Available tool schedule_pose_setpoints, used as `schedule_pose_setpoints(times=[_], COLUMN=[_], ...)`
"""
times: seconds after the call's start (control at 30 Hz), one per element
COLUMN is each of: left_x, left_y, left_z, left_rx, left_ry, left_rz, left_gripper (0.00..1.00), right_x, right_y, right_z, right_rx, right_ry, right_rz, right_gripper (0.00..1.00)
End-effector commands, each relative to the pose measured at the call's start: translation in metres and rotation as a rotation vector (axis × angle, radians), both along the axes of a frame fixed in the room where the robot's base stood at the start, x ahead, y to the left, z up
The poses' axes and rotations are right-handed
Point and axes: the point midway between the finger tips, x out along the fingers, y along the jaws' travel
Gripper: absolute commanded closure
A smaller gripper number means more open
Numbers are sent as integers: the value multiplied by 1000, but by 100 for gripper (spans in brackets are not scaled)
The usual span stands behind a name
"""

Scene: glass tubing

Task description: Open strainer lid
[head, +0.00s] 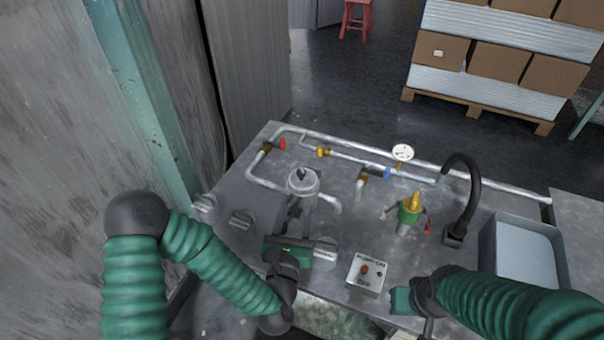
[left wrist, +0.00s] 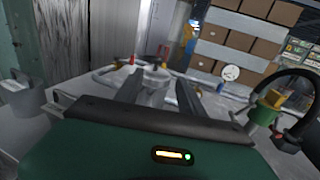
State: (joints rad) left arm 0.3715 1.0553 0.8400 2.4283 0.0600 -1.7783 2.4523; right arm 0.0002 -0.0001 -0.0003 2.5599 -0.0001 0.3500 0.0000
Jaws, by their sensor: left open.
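The strainer (head: 302,186) is a pale grey round body on the bench, joined to the pipework. Its round lid (head: 302,174) has a small dark knob on top and looks closed. In the left wrist view the strainer lid (left wrist: 155,71) shows between and beyond the two fingers. My left gripper (head: 299,205) is open, its dark fingers pointing at the strainer from the near side.
A control box (head: 367,273) with buttons stands near the front edge. A green and yellow valve (head: 410,213), a pressure gauge (head: 402,152), a black curved tap (head: 463,190) and a sink (head: 522,255) are to the right. A teal post (head: 140,90) and wall stand close at left.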

Motion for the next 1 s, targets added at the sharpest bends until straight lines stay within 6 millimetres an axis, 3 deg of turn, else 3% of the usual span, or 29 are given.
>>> schedule_pose_setpoints(times=[0.3, 0.5, 0.7, 0.93, 1.0], left_x=[84, 128, 147, 148, 148], left_y=[-1, -4, -6, -6, -6], left_z=[-2, -2, -1, -1, -1], left_rx=[3, 3, 4, 4, 4], left_ry=[-2, 0, 2, 2, 2], left_rz=[4, 1, 0, 0, 0], left_gripper=[54, 54, 54, 54, 62], right_x=[0, 0, 0, 0, 0], right_y=[0, 0, 0, 0, 0], right_z=[-12, -19, -20, -20, -20], right_rx=[0, 0, 0, 0, 0], right_ry=[0, 0, 0, 0, 0], right_rz=[0, 0, 0, 0, 0], right_gripper=[100, 100, 100, 100, 100])
